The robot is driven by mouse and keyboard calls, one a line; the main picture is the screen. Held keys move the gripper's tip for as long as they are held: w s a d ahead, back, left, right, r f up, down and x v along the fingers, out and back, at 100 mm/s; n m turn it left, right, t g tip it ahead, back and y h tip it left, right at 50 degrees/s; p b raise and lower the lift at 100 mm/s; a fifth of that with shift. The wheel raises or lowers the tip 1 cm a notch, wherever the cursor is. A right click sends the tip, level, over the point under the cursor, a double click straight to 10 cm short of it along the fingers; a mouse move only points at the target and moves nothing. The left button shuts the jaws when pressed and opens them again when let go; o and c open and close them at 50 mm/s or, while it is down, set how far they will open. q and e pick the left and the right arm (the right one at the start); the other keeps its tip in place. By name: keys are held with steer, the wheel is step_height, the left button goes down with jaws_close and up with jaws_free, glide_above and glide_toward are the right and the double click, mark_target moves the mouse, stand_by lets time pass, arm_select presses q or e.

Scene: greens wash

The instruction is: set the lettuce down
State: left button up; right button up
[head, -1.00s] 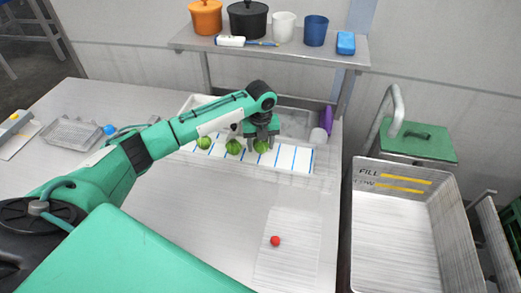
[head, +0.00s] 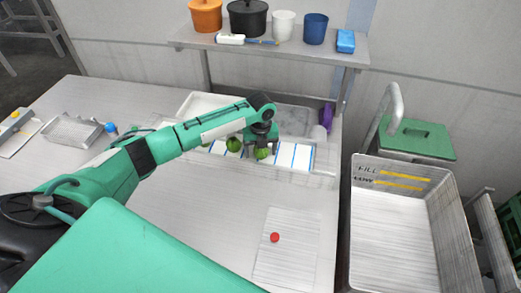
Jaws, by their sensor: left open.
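Green lettuce heads sit in a row on a white, blue-striped strip (head: 302,157) at the back of the metal table. One lettuce (head: 262,153) is directly below my left gripper (head: 262,141). Another lettuce (head: 233,144) is just left of it, and a third is mostly hidden behind my left arm. My left gripper is open and points down over the right-hand lettuce. I cannot tell whether its fingers touch the lettuce. My right gripper is not in view.
A red ball (head: 275,237) lies on a pale mat (head: 290,265) at the front right. A large bin (head: 387,225) marked FILL stands right of the table. A shelf (head: 270,44) with pots and cups is behind. The table's middle is clear.

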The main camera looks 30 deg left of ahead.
arm_select(q)
steer(key=shift+r, duration=0.1)
steer(key=shift+r, duration=0.2)
step_height(320, 180, up, 11)
steer(key=b, duration=0.2)
steer(key=shift+f+b, duration=0.2)
steer(key=shift+b, duration=0.15)
steer(key=shift+r, duration=0.6)
steer(key=shift+f, duration=0.1)
